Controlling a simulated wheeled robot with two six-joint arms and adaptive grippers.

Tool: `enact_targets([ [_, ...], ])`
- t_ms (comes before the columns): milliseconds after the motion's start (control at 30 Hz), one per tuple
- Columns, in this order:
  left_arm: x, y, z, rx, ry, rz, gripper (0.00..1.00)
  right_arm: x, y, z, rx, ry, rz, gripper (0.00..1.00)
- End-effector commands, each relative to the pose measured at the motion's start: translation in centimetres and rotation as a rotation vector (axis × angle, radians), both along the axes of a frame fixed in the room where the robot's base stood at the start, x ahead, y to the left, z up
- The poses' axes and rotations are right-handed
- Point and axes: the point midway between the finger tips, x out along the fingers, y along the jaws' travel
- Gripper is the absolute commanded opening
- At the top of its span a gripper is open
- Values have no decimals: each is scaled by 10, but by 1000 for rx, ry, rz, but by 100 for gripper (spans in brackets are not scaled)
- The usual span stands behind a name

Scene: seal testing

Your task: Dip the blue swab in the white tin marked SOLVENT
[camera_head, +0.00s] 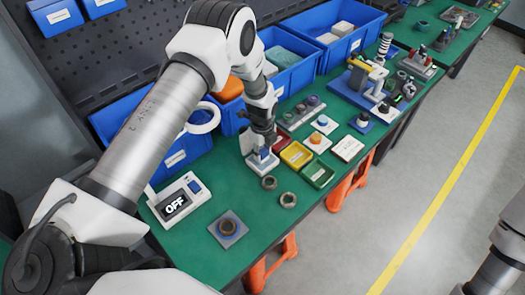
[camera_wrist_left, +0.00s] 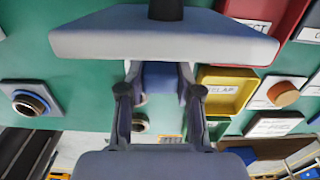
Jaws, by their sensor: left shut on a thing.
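My left gripper (camera_head: 263,152) is low over the green bench, beside a small white block with blue on it (camera_head: 252,143). In the left wrist view its fingers (camera_wrist_left: 158,78) are shut on a blue piece (camera_wrist_left: 160,72). Only part of this piece shows, and I cannot tell whether it is the blue swab. I cannot make out a white tin marked SOLVENT in either view. A blue-grey plate with a pale edge (camera_wrist_left: 165,38) and a dark post fills the top of the wrist view. My right gripper is out of view.
Red (camera_head: 280,142), yellow (camera_head: 296,155) and green (camera_head: 318,174) trays stand right of the gripper. Two dark rings (camera_head: 288,200) lie in front. A box reading OFF (camera_head: 178,201) and a square plate with a ring (camera_head: 228,229) are at left. Blue bins (camera_head: 290,62) line the back.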

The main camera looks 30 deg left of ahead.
Motion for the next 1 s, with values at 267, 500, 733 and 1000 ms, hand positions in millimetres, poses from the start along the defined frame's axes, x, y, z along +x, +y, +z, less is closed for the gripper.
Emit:
enact_targets([
  [267, 0, 0, -2, 0, 0, 0, 6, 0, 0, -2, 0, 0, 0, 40],
  [500, 0, 0, -2, 0, 0, 0, 6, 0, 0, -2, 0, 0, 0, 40],
  [733, 0, 0, -3, 0, 0, 0, 6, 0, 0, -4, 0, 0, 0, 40],
  [1000, 0, 0, -4, 0, 1, 0, 6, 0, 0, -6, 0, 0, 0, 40],
])
